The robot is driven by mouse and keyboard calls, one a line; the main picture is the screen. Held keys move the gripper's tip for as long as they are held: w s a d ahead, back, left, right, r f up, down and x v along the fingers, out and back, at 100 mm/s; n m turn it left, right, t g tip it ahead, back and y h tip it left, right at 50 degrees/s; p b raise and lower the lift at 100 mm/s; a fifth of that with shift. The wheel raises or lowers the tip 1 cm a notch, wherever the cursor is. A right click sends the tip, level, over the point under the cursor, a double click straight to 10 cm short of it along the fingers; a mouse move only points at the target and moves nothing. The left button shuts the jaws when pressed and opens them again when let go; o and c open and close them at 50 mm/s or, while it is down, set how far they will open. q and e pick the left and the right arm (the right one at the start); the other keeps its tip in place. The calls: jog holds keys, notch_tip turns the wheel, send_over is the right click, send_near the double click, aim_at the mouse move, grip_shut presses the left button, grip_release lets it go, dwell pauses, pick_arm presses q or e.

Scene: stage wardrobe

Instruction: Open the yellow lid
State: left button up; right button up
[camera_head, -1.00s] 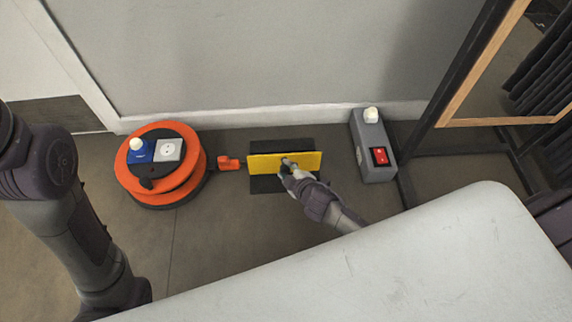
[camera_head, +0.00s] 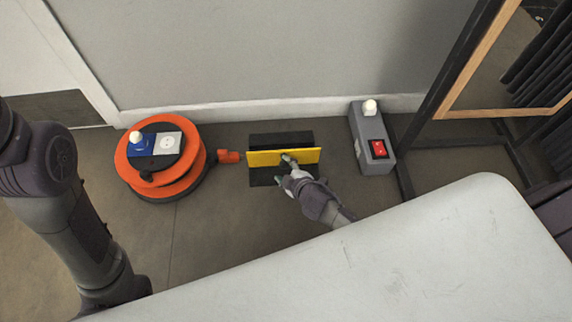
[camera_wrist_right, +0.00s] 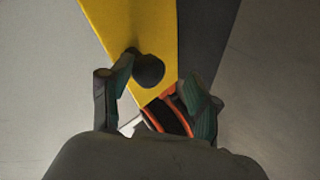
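The yellow lid (camera_head: 265,158) is on the floor near the wall and stands tilted up over a dark, flat rectangular base (camera_head: 281,139). Dark areas show both behind and in front of it. A black knob (camera_wrist_right: 149,70) sits on the lid's yellow face (camera_wrist_right: 130,22) in the right wrist view. My right gripper (camera_head: 287,168) is at the lid's front side. In the wrist view its fingers (camera_wrist_right: 160,85) are apart, with the knob between them, close to the left finger and clear of the right one. My left gripper is out of view.
An orange cable reel (camera_head: 137,182) stands left of the lid, with an orange plug (camera_head: 229,157) near the lid's left edge. A grey box with a red switch (camera_head: 377,150) is to the right. A white surface (camera_head: 400,260) fills the front right.

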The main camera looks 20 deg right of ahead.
jog(key=shift+o, duration=0.8)
jog(key=shift+s+f, duration=0.25)
jog(key=shift+f, duration=0.3)
jog(key=shift+d+r, duration=0.1)
jog(key=shift+w+d+r, duration=0.1)
jog(key=shift+w+d, duration=0.05)
jog(key=shift+d, duration=0.05)
jog(key=v, duration=1.2)
jog(key=shift+r, duration=0.2)
jog(key=shift+a, duration=0.1)
